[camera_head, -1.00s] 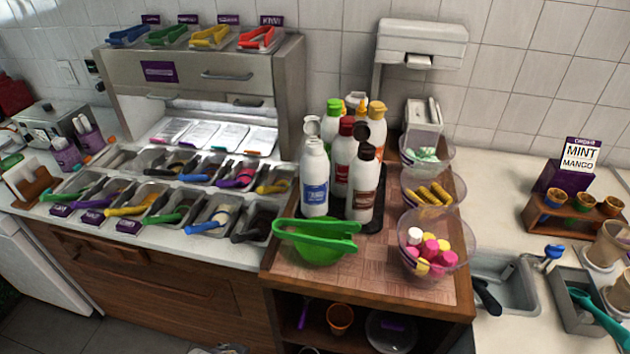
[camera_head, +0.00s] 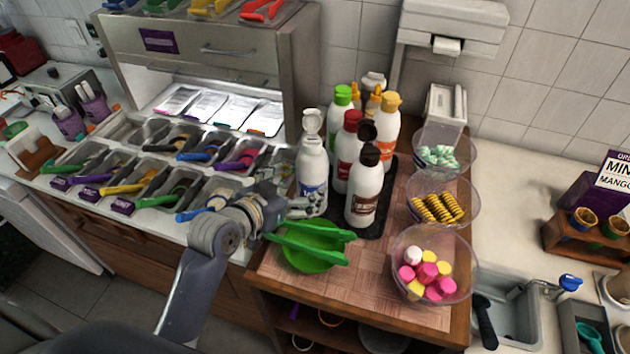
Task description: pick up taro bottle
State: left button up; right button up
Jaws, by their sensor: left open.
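Several white squeeze bottles stand upright on a dark tray (camera_head: 388,211), and I cannot read which one is taro. The front-left bottle (camera_head: 312,165) has a white cap and a blue label, partly covered by my gripper. Beside it are a bottle with a dark brown cap and label (camera_head: 364,195) and a red-capped bottle (camera_head: 347,150). Green-capped (camera_head: 342,97) and orange-capped (camera_head: 389,110) bottles stand behind. My left gripper (camera_head: 312,205) is open at the lower part of the front-left bottle; I cannot tell whether it touches it. My right gripper is not in view.
Clear bowls of sweets (camera_head: 435,265) and biscuits (camera_head: 441,200) line the counter's right side. Topping bins (camera_head: 150,180) lie to the left. Bare wood (camera_head: 350,300) shows at the front.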

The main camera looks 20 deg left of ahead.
aim_at(304, 180)
pick_arm(q)
jog(key=x, duration=0.3)
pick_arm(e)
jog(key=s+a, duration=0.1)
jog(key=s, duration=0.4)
pick_arm(q)
jog(key=shift+w+f+p, duration=0.5)
jog(key=shift+w+p, duration=0.2)
jog(key=shift+w, duration=0.15)
jog(key=x, duration=0.3)
jog(key=shift+a+f+p, duration=0.2)
jog(key=shift+p, duration=0.2)
jog(key=shift+w+d+f, duration=0.1)
jog(key=shift+w+f, duration=0.05)
jog(key=shift+w, duration=0.1)
jog(key=shift+s, duration=0.15)
jog(key=c, duration=1.1)
jog(key=shift+r, duration=0.35)
jog(key=shift+c, duration=0.2)
jog(key=shift+w, duration=0.25)
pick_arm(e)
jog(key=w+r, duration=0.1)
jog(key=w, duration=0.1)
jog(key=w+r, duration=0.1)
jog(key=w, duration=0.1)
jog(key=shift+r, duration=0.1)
